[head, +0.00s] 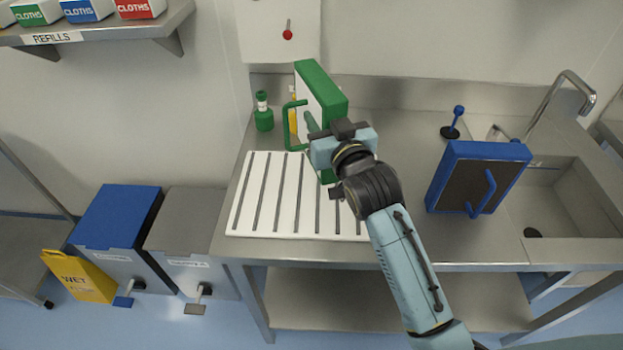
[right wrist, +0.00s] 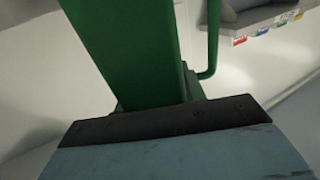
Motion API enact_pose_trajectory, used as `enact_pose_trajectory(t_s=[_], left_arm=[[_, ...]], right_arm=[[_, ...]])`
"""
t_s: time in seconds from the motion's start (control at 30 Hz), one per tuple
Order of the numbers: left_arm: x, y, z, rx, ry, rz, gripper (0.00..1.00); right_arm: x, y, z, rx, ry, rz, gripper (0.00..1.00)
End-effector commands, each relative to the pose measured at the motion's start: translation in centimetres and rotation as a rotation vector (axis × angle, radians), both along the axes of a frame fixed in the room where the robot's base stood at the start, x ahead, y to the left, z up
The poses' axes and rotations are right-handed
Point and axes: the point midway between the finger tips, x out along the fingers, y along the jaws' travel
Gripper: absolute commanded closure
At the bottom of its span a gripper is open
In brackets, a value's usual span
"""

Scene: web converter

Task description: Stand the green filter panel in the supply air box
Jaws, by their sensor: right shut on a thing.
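The green filter panel (head: 322,90), a green frame with a pale face and a green handle (head: 290,125), stands roughly upright at the back of the counter, above or at the far edge of a slotted white rack. My right gripper (head: 328,135) is shut on the panel near its lower part. In the right wrist view the green panel (right wrist: 130,50) rises from the dark gripper (right wrist: 165,118). I cannot tell which thing is the supply air box. My left gripper is not in view.
The slotted white rack (head: 260,222) lies on the steel counter (head: 400,243). A blue panel (head: 478,178) with a handle stands to the right, before the sink (head: 570,200). A green bottle (head: 263,113) stands at the back left. A white wall box (head: 262,40) hangs above.

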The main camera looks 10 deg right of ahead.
Motion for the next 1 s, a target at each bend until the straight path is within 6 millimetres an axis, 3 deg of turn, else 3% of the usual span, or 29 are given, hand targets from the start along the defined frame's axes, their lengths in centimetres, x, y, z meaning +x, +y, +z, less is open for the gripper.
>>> enact_pose_trajectory(t_s=[0.07,0.3,0.67,1.0], left_arm=[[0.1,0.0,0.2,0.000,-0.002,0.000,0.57],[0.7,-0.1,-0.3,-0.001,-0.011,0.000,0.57],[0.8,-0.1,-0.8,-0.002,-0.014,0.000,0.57],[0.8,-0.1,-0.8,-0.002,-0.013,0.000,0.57]], right_arm=[[0.4,-0.5,-0.5,0.000,0.001,-0.001,0.93],[0.4,-0.6,-5.1,0.002,0.003,-0.001,0.93],[0.4,-0.6,-9.2,0.001,0.002,-0.001,0.93],[0.4,-0.6,-9.8,0.001,-0.001,-0.001,0.93]])
